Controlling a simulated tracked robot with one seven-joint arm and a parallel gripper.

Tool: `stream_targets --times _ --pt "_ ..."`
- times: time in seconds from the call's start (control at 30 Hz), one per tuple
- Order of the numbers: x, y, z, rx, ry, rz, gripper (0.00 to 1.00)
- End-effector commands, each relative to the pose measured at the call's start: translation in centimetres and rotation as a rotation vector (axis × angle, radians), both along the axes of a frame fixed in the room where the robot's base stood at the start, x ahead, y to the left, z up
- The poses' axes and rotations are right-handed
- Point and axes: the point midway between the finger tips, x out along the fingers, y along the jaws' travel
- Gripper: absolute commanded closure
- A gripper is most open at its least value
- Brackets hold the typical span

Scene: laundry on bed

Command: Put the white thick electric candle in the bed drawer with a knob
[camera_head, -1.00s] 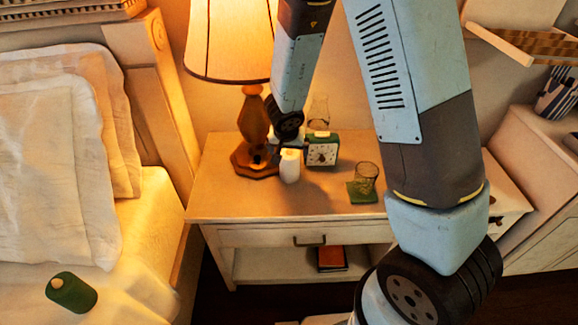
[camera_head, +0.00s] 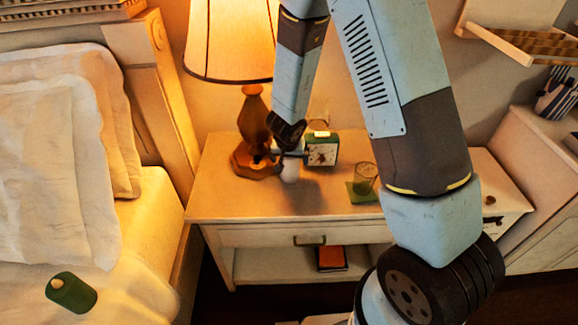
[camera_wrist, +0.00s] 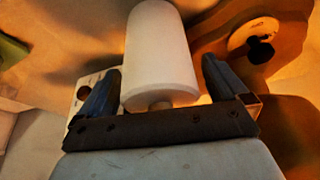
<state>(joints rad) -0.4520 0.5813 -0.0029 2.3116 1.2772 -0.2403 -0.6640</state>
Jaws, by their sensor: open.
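The white thick candle (camera_head: 290,171) stands on the nightstand (camera_head: 225,197), in front of the lamp base. My gripper (camera_head: 290,155) is directly over it in the head view and hides its top. In the wrist view the candle (camera_wrist: 160,55) lies between the two blue fingers of my gripper (camera_wrist: 163,85), which are open on either side of it. I cannot tell whether a finger touches it. The nightstand drawer (camera_head: 310,236) is shut and has a bar-like handle. No bed drawer with a knob can be made out.
A glass (camera_head: 365,178) sits on a green coaster farther right. The nightstand's front is clear.

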Motion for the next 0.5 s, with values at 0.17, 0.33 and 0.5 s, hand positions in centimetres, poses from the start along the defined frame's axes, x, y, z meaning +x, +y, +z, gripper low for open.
stream_targets --times 0.17,0.33,0.5 --pt "0.01 0.01 0.01 0.0 0.0 0.0 0.08" --pt "0.0 0.02 0.02 0.0 0.0 0.001 0.24" --pt "-0.01 0.03 0.01 0.0 0.0 0.001 0.4"
